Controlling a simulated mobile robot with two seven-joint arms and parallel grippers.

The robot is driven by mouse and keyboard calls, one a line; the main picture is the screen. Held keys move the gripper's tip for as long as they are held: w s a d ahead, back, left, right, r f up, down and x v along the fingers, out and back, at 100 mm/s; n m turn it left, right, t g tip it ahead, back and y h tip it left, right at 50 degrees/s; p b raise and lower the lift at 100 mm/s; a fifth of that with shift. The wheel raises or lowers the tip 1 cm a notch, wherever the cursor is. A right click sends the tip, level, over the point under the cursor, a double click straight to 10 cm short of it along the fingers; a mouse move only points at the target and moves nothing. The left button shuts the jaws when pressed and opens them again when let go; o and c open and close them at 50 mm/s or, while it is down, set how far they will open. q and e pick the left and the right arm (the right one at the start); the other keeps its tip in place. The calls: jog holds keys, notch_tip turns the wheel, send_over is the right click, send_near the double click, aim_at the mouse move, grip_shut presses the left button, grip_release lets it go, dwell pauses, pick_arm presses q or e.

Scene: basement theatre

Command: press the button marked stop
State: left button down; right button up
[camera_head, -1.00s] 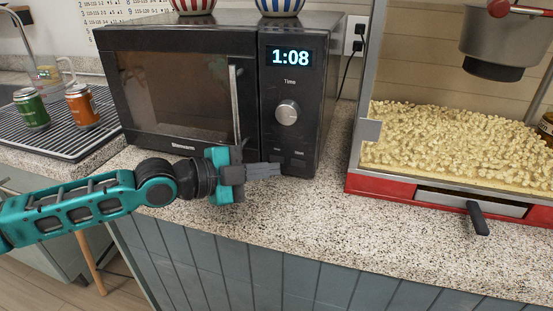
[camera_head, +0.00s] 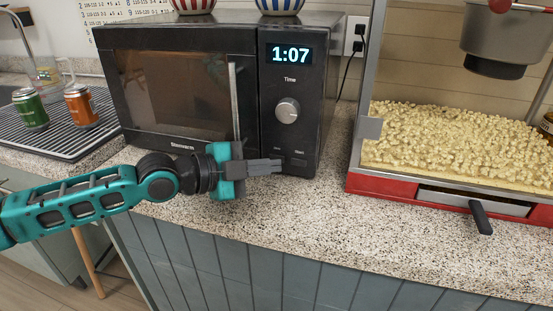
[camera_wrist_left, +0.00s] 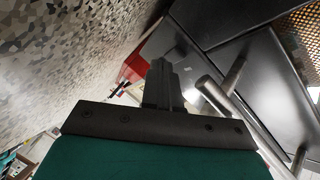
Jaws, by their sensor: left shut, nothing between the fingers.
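The black microwave (camera_head: 180,88) stands on the counter, its clock (camera_head: 291,55) reading 1:07 and its window glowing. Below the round Time dial (camera_head: 287,110) are two small labels, too small to read surely. A dark button (camera_head: 298,162) shows under the right label. The spot under the left label is hidden by my left gripper (camera_head: 280,166), which is shut and empty, its fingertips at the panel's lower edge. I cannot tell whether they touch. In the left wrist view the shut fingers (camera_wrist_left: 162,70) point toward the microwave's dark front. My right gripper is not in view.
The door handle (camera_head: 235,105) stands out just above my left gripper. A popcorn machine (camera_head: 360,185) with a red base is to the right. Cans (camera_head: 78,103) stand on a drainer at left. Striped bowls (camera_head: 280,6) sit on the microwave. The counter front (camera_head: 270,220) is clear.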

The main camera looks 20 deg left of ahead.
pick_arm(q)
jog(key=shift+w+b, duration=0.3)
jog(key=shift+b, duration=0.1)
jog(key=shift+w+a+r, duration=0.15)
jog(key=shift+w+r, duration=0.05)
jog(key=shift+r, duration=0.1)
dwell(0.9)
jog(key=shift+s+p, duration=0.3)
jog(key=shift+p, duration=0.15)
jog(key=shift+s+f, duration=0.1)
jog(key=shift+s, duration=0.1)
jog(key=shift+s+f, duration=0.15)
jog(key=shift+s, duration=0.1)
